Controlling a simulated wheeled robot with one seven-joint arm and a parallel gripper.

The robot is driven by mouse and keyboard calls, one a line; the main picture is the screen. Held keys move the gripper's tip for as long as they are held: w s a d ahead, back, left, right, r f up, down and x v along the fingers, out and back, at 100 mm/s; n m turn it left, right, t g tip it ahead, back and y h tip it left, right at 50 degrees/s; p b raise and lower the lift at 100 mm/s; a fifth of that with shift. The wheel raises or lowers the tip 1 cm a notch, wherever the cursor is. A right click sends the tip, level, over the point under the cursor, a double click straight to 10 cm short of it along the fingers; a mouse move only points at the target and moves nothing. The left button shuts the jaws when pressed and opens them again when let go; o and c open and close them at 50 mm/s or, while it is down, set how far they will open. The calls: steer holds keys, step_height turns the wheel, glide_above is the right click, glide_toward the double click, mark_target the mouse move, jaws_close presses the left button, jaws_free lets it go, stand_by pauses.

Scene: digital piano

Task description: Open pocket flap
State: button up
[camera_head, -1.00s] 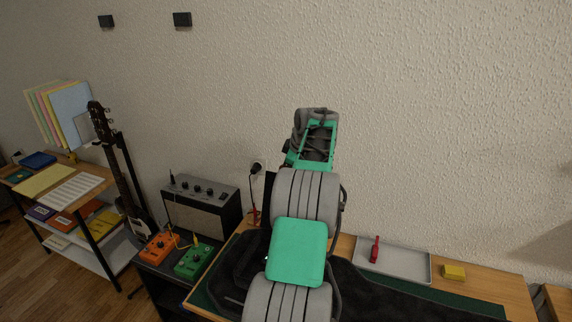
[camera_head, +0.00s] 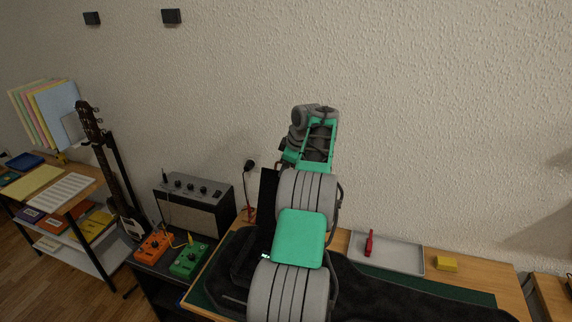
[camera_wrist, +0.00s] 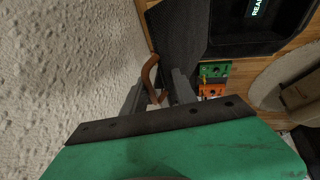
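A black flap (camera_head: 268,194) stands raised, close to upright, beside my arm at the wall end of a dark case (camera_head: 226,272). In the wrist view the flap (camera_wrist: 180,38) borders an open dark pocket (camera_wrist: 233,43) with a lit display (camera_wrist: 259,8) inside. A brown pull loop (camera_wrist: 148,76) is at the flap's edge. My gripper (camera_wrist: 157,94) has its two grey fingers apart, with the lower part of the loop between them. I cannot tell whether they touch it. The fingers are hidden behind my arm in the head view.
The wall is close on the left of the wrist view. An amplifier (camera_head: 195,203) and orange (camera_head: 154,246) and green (camera_head: 188,260) pedals stand left of the case. A grey tray (camera_head: 397,256) with a red object (camera_head: 369,243) and a yellow block (camera_head: 447,264) lie right of my arm.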

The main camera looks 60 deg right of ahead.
steer(key=shift+w, duration=0.1)
steer(key=shift+s+d+r, duration=0.15)
steer(key=shift+s+r, duration=0.05)
steer(key=shift+r, duration=0.5)
steer(key=v, duration=0.7)
steer(key=shift+f, duration=0.1)
